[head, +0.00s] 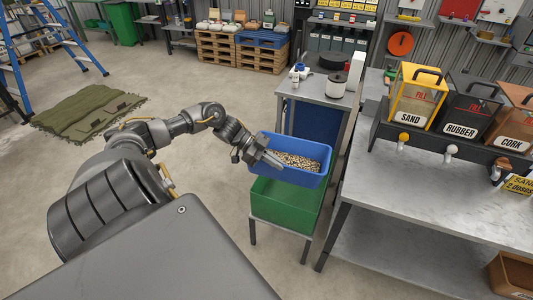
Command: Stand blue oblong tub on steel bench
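The blue oblong tub (318,178), partly filled with pale grainy material, shows at the centre of the head view, directly above a green bin (287,205). Whether it rests on the bin or hangs just over it, I cannot tell. My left gripper (272,160) is at the tub's left end, its fingers reaching over the rim. Whether the fingers are closed on the wall is not clear. The steel bench (420,200) stands to the right, its front top surface bare. My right gripper is out of view.
Sand (414,98), rubber (466,108) and cork (515,118) dispensers stand along the bench's back. A small grey table (312,92) with a white container and a dark roll stands behind the tub.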

